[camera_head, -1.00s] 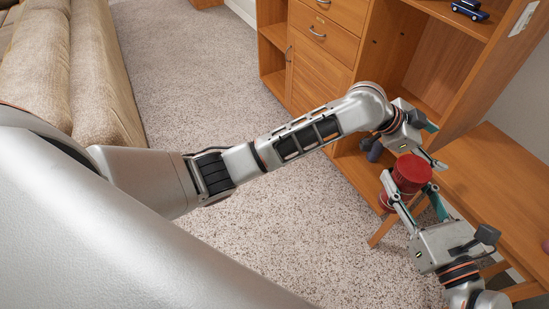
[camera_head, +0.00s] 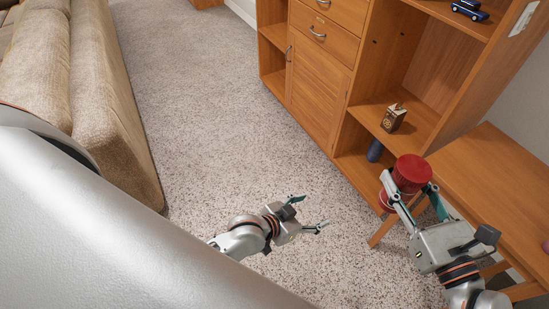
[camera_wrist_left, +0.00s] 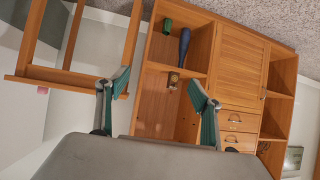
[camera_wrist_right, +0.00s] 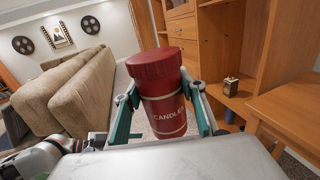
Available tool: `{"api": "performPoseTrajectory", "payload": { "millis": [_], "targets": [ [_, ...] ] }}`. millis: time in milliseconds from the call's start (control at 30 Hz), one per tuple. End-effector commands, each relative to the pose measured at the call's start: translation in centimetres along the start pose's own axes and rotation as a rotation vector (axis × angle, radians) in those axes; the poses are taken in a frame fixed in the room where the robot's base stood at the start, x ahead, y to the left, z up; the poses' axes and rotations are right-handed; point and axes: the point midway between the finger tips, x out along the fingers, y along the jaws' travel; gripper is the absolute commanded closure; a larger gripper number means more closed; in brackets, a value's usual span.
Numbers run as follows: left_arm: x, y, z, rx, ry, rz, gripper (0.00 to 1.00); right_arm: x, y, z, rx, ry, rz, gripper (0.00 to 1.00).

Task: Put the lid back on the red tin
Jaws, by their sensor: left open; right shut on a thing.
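My right gripper (camera_head: 408,188) is shut on the red tin (camera_wrist_right: 165,112), which it holds upright near the shelf and bench. The tin is cylindrical, with "CANDLES" on its side. The red lid (camera_head: 412,170) sits on top of the tin; it also shows in the right wrist view (camera_wrist_right: 154,63), covering the top with no clear gap that I can see. My left gripper (camera_head: 313,212) is open and empty, over the carpet, well to the left of the tin and apart from it.
The wooden shelf unit (camera_head: 370,80) stands behind, with a small brown patterned box (camera_head: 393,118) on one shelf and a dark blue bottle (camera_head: 375,151) lower down. A wooden bench (camera_head: 495,185) is at the right. A sofa (camera_head: 95,100) is at the left. Carpet between is clear.

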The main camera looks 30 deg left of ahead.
Motion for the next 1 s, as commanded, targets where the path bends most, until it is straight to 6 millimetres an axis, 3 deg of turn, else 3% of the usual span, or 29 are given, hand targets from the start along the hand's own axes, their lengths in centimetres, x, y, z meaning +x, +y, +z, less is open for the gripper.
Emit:
{"api": "performPoseTrajectory", "payload": {
  "millis": [33, 200, 400, 600, 1000],
  "targets": [
    [-1.6, -0.4, 2.1, -0.008, -0.016, -0.023, 0.34, 0.0, 0.0, 0.1, -0.001, -0.001, 0.0, 1.0],
    [-6.1, -1.8, 6.8, -0.007, -0.046, -0.095, 0.34, 0.0, 0.0, 0.1, -0.001, -0.001, 0.0, 1.0],
    [-10.0, -2.7, 9.8, 0.006, -0.068, -0.145, 0.34, 0.0, 0.0, 0.1, -0.001, -0.001, 0.0, 1.0],
    [-11.3, -3.0, 10.8, 0.014, -0.075, -0.161, 0.34, 0.0, 0.0, 0.1, -0.001, -0.001, 0.0, 1.0],
    [-11.3, -3.0, 10.8, 0.014, -0.076, -0.161, 0.34, -0.1, -0.2, 0.3, 0.001, -0.003, -0.016, 1.0]
  ]
}}
